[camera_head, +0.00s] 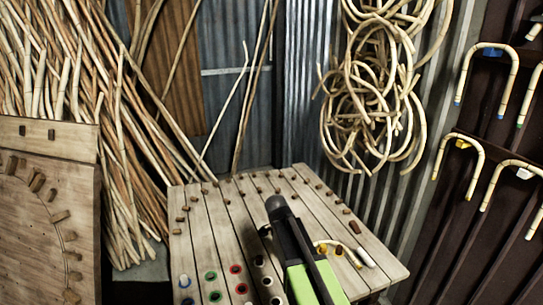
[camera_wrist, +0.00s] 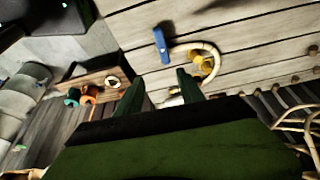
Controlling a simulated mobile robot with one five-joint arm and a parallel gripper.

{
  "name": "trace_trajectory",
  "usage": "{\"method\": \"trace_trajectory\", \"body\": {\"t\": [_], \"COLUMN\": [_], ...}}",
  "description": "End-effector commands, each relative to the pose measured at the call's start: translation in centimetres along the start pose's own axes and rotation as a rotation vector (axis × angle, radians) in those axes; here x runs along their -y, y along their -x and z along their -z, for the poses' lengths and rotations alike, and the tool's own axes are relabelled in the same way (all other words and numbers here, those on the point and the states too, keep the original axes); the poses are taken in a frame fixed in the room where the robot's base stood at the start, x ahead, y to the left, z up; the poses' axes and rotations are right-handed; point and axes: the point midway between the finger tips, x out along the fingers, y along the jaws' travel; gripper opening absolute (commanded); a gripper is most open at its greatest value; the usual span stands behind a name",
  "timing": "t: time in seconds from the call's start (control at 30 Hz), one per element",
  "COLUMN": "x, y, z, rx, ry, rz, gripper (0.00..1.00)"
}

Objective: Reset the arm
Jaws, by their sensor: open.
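My gripper (camera_wrist: 160,85) shows in the wrist view as two dark green fingers, apart, with nothing held between them. In the head view my black and green arm reaches over the slatted wooden table (camera_head: 215,225), and the fingers cannot be made out. A short bent rattan piece (camera_head: 326,242) lies on the table just right of my arm. In the wrist view this bent rattan piece (camera_wrist: 213,50) curves around yellow pegs (camera_wrist: 200,64), beyond the fingertips. A blue block (camera_wrist: 161,45) lies near its end.
Wooden pegs dot the table. Coloured ring holes (camera_head: 236,269) line its front left. A pegged board (camera_head: 50,215) stands at left, with rattan poles (camera_head: 75,90) behind. Rattan coils (camera_head: 375,90) hang on the corrugated wall. A dark rack (camera_head: 455,215) with hooked canes is at right.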

Motion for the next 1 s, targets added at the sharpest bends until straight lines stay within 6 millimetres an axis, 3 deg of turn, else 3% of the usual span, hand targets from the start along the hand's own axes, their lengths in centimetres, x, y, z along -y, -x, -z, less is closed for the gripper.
{"method": "trace_trajectory", "body": {"t": [0.1, 0.17, 0.43, 0.6, 0.7, 1.0], "x": [-3.7, -6.5, -12.2, -13.4, -13.2, -13.1], "y": [-1.7, -2.5, -2.7, -1.8, -1.7, -1.8], "z": [3.3, 3.9, 1.8, -0.5, -0.7, -0.7], "rx": [0.035, 0.097, 0.293, 0.346, 0.343, 0.335], "ry": [-0.065, 0.013, 0.631, 1.072, 1.223, 1.290], "rz": [-0.027, -0.033, 0.081, 0.210, 0.248, 0.259], "gripper": [0.45, 0.45, 0.45, 0.45, 0.45, 0.45]}}
